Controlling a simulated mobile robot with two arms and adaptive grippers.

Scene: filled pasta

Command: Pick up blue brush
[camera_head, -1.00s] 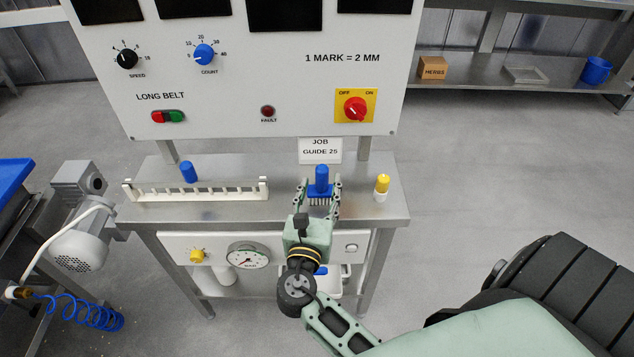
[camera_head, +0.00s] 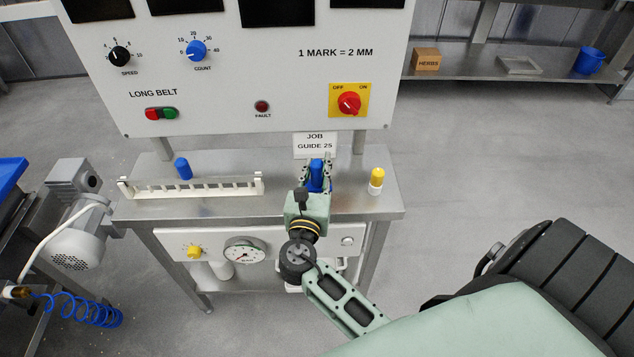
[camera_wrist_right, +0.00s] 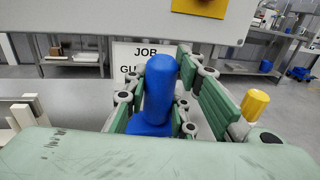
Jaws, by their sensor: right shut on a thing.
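The blue brush (camera_head: 317,174) has an upright round handle and stands over the right part of the steel shelf, in front of the job guide card. My right gripper (camera_head: 317,182) is shut on it, with a finger on either side. In the right wrist view the blue brush (camera_wrist_right: 158,92) is upright between the green finger pads of the gripper (camera_wrist_right: 160,100). Its bristles are hidden there, and I cannot tell whether they touch the shelf. My left gripper is not in view.
A white notched rack (camera_head: 195,187) and a blue cylinder (camera_head: 183,168) are left of the brush on the steel shelf (camera_head: 230,210). A yellow-topped white bottle (camera_head: 376,181) stands close on the right. The control panel (camera_head: 230,80) rises behind, with the job guide card (camera_head: 315,143) below it.

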